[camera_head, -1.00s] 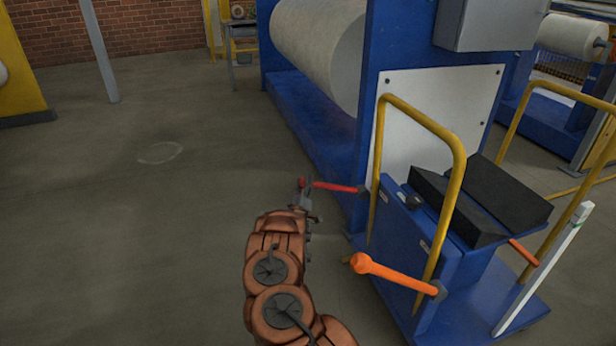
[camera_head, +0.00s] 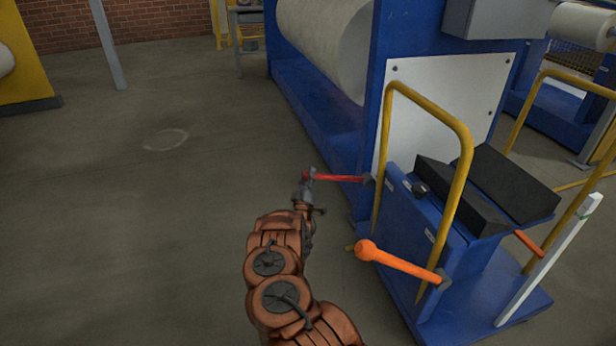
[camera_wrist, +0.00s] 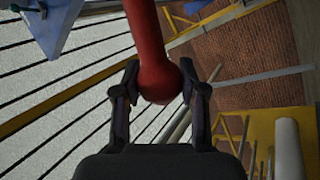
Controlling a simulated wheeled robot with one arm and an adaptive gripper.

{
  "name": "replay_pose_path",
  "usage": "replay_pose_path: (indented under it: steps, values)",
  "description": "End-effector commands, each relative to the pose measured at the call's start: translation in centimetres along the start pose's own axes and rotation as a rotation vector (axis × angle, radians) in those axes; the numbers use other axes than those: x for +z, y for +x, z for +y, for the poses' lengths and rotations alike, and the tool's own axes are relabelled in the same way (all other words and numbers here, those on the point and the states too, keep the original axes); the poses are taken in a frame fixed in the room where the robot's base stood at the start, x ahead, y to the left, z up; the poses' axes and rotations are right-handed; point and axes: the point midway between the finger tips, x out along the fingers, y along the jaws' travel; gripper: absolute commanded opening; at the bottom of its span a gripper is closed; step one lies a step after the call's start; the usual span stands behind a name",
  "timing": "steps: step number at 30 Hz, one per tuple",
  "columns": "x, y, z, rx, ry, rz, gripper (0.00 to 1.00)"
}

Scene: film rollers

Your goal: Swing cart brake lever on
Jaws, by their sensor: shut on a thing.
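The red lever (camera_head: 338,178) sticks out to the left from the far side of the blue cart (camera_head: 408,225), roughly level. My gripper (camera_head: 307,183) is at the lever's free end. In the wrist view the round red knob of the lever (camera_wrist: 157,78) sits between the two dark fingers of my gripper (camera_wrist: 158,90), which are shut on it. An orange lever (camera_head: 398,263) with a round knob juts left from the cart's near side, apart from my gripper. The lever's pivot is small in the head view.
The cart has yellow hoop rails (camera_head: 466,150) and black cradle blocks (camera_head: 500,185). A blue machine with a large pale roll (camera_head: 325,40) stands behind it. A white post (camera_head: 545,262) stands at the cart's right. The grey floor (camera_head: 120,220) to the left is clear.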

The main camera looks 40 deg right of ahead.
Motion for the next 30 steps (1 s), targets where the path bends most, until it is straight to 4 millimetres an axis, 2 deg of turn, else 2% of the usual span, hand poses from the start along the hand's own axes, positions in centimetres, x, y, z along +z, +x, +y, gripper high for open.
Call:
replay_pose_path:
  steps: [1,8,20,26,30]
  values:
    - [0.1,-0.3,-0.5,-0.012,-0.001,-0.002,0.45]
    - [0.1,-0.3,-0.4,-0.009,-0.001,-0.002,0.67]
    - [0.1,-0.6,-0.3,-0.007,0.000,-0.003,0.67]
    - [0.1,-2.6,-0.3,-0.009,0.000,-0.005,0.67]
    - [0.2,-4.7,-0.4,-0.011,0.000,-0.006,0.67]
